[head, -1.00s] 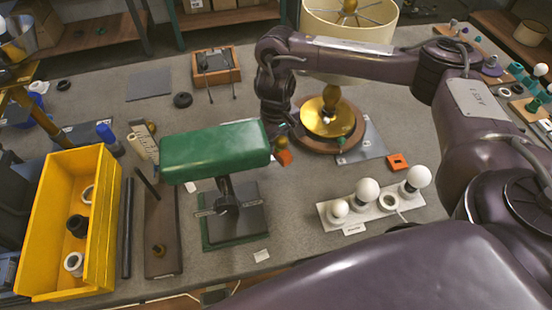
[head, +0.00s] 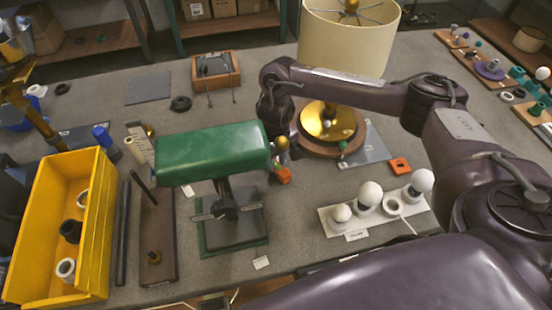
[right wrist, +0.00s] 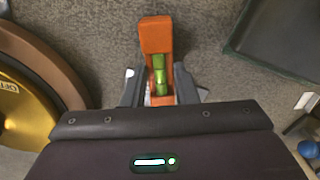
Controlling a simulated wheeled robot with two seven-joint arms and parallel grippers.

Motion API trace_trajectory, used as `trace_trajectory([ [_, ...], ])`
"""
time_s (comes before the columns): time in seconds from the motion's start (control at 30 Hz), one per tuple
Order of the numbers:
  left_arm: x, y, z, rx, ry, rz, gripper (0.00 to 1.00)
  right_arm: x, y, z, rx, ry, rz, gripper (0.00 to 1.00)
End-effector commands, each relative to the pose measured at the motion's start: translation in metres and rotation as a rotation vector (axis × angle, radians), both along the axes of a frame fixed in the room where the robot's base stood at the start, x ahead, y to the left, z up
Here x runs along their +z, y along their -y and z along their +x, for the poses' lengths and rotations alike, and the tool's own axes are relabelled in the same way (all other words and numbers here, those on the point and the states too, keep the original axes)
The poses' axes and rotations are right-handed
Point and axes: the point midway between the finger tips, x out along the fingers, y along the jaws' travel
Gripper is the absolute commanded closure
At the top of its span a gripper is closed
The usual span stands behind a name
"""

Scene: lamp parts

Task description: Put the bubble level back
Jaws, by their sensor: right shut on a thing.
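The bubble level is a small orange block (head: 283,175) with a green vial, seen clearly in the right wrist view (right wrist: 156,40). My right gripper (head: 280,160) is shut on it, with one finger on each side of the block in the right wrist view (right wrist: 157,88). The level is between the green-shaded lamp (head: 213,150) and the round brass lamp base (head: 330,121). Whether it touches the table cannot be told. A flat orange square with a dark centre (head: 400,166) lies right of the brass base.
A white holder (head: 335,226) with several bulbs stands at front right. A yellow bin (head: 97,225) with rings is at left. A tall cream lampshade (head: 345,45) rises behind my right forearm. A grey plate (head: 373,148) lies beside the brass base. Bare mat (head: 285,225) shows in front of the level.

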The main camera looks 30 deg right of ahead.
Motion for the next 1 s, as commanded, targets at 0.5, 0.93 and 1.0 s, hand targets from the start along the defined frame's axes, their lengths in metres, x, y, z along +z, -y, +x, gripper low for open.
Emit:
trace_trajectory([
  [0.5,0.000,0.000,0.000,0.000,-0.001,0.000,0.64,-0.001,0.000,0.000,-0.001,0.001,0.000,0.52],
  [0.93,0.027,0.000,0.000,0.000,-0.001,0.000,0.64,0.074,0.000,0.003,0.002,0.007,-0.001,0.52],
  [1.0,0.031,-0.001,-0.001,0.000,-0.001,0.000,0.64,0.088,0.001,0.002,0.000,0.006,-0.001,0.52],
])
